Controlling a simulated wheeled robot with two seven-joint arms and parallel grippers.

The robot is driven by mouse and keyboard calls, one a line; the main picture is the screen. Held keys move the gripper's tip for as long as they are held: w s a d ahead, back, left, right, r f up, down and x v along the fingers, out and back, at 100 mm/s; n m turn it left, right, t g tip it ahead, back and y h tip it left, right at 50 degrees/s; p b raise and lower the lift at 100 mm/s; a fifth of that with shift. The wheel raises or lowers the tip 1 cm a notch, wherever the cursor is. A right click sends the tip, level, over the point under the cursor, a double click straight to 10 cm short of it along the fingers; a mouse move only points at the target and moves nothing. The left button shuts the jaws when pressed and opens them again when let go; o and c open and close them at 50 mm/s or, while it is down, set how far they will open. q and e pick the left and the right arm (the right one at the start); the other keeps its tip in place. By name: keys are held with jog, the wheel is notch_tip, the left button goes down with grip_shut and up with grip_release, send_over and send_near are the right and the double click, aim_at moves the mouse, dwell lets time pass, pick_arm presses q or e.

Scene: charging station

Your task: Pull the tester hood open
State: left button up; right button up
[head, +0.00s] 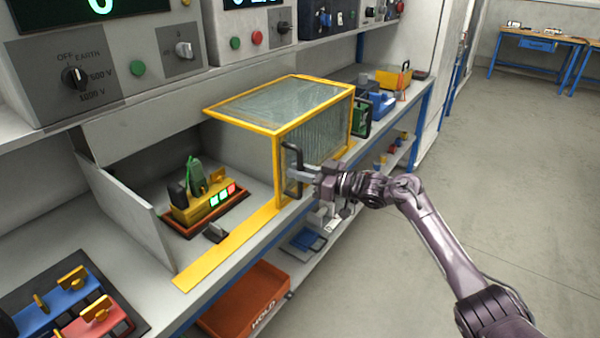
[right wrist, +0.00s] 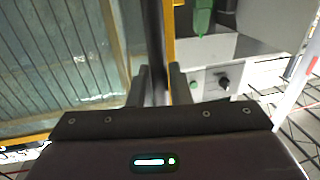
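The tester hood (head: 277,128) is a yellow-framed box with ribbed clear panels. It stands on the bench to the right of the uncovered tester bed, where a yellow device (head: 204,200) with green and red lights sits in a brown tray (head: 236,198). The hood's black upright handle (head: 291,157) is on its front side. My right gripper (head: 304,174) is at the handle; in the right wrist view the handle bar (right wrist: 155,40) runs between its fingers (right wrist: 160,85), which look closed on it. My left gripper is out of view.
A yellow strip (head: 225,252) runs along the bench edge before the tester bed. A grey panel (head: 128,212) stands left of it. An orange-red HOLD bin (head: 247,300) is below. Instruments with knobs (head: 75,77) line the shelf above. The floor (head: 490,160) on the right is clear.

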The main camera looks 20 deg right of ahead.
jog(key=shift+o, duration=1.1)
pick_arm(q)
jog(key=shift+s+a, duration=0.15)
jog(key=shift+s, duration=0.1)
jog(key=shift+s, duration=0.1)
